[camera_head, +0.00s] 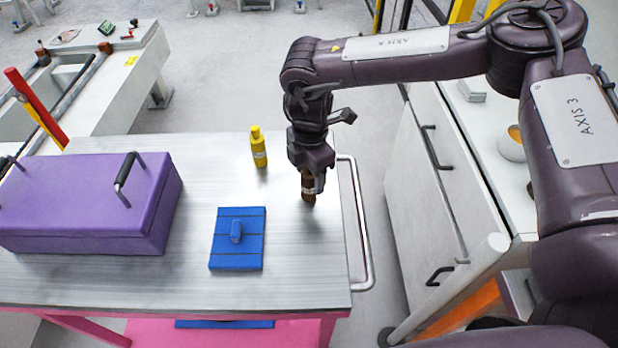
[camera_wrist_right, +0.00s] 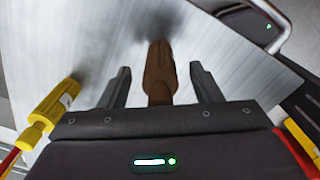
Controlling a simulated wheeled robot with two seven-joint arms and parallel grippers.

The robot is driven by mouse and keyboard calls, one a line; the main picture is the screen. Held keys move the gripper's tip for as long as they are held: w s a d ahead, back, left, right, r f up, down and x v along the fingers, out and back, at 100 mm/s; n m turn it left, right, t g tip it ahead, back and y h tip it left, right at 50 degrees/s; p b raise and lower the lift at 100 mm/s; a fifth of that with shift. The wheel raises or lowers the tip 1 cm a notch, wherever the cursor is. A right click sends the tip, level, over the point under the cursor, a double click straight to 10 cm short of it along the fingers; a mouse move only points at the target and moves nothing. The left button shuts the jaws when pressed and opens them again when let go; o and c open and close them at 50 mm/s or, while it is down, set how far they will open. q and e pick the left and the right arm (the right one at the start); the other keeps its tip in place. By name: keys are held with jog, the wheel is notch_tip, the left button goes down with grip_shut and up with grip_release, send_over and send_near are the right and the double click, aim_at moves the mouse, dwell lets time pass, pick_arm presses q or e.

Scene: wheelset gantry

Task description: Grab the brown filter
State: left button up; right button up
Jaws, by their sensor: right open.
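The brown filter (camera_head: 308,187) stands on the metal table near its right edge, partly hidden by my gripper in the head view. It also shows in the right wrist view (camera_wrist_right: 160,72). My right gripper (camera_head: 312,180) is above and around the upper part of the filter. In the right wrist view its two dark fingers (camera_wrist_right: 161,88) are apart, one on each side of the filter, with a visible gap on both sides. My left gripper does not show in either view.
A yellow bottle (camera_head: 258,148) stands left of the filter. A blue panel with a handle (camera_head: 238,255) lies on the table (camera_head: 300,285) nearer to me. A purple toolbox (camera_head: 80,215) fills the table's left. A rail (camera_head: 362,225) runs along the right edge, beside a white cabinet (camera_head: 420,210).

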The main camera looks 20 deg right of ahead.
jog(key=shift+f, duration=0.65)
jog(key=c, duration=1.1)
jog(key=shift+o, duration=0.2)
jog(key=shift+r, duration=0.1)
